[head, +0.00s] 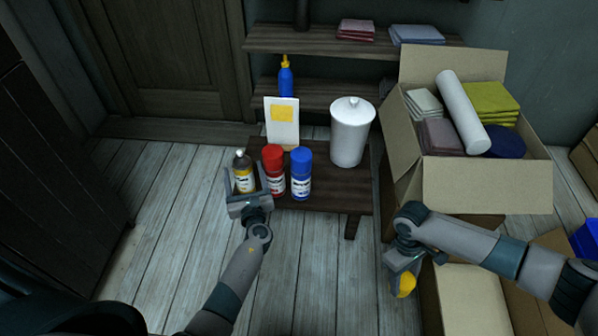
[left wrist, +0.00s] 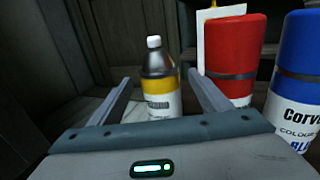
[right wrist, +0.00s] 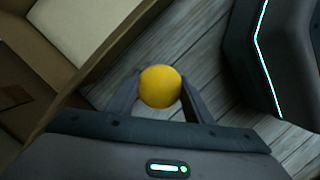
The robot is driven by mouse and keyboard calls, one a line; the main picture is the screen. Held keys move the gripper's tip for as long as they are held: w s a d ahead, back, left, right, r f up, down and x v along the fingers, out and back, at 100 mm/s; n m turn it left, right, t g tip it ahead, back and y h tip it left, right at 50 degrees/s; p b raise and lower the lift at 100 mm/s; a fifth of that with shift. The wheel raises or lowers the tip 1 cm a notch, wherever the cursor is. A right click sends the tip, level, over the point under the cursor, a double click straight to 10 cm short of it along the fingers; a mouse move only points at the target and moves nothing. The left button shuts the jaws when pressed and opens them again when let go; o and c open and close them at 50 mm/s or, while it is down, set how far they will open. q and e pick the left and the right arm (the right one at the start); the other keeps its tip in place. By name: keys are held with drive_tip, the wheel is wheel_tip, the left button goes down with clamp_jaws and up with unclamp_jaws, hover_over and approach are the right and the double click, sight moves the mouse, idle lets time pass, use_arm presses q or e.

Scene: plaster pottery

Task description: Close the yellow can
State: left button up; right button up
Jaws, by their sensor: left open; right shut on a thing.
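The yellow can (head: 243,172), dark on top with a yellow and white label and a small pale nozzle, stands upright at the left end of the low dark table. It also shows in the left wrist view (left wrist: 160,85). My left gripper (head: 246,186) is open, with one finger on each side of the can; I cannot tell if they touch it. My right gripper (head: 404,276) is shut on a yellow cap (right wrist: 160,87), held in the air right of the table, pointing down. The cap's underside is hidden.
A red can (head: 273,170) and a blue can (head: 301,174) stand close right of the yellow can. A white lidded canister (head: 351,135) and a white card (head: 282,112) are behind them. A full cardboard box (head: 487,187) is at the right. Open floor lies in front.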

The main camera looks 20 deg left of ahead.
use_arm(q)
drive_tip(key=shift+w+a, duration=0.25)
drive_tip(key=shift+w, duration=0.15)
use_arm(e)
drive_tip(key=shift+f, duration=0.1)
drive_tip(key=shift+f+b, duration=0.8)
use_arm(q)
drive_tip(key=x, duration=0.6)
drive_tip(key=shift+c, duration=0.7)
drive_tip(key=c, duration=1.3)
use_arm(e)
drive_tip(key=shift+r, duration=0.1)
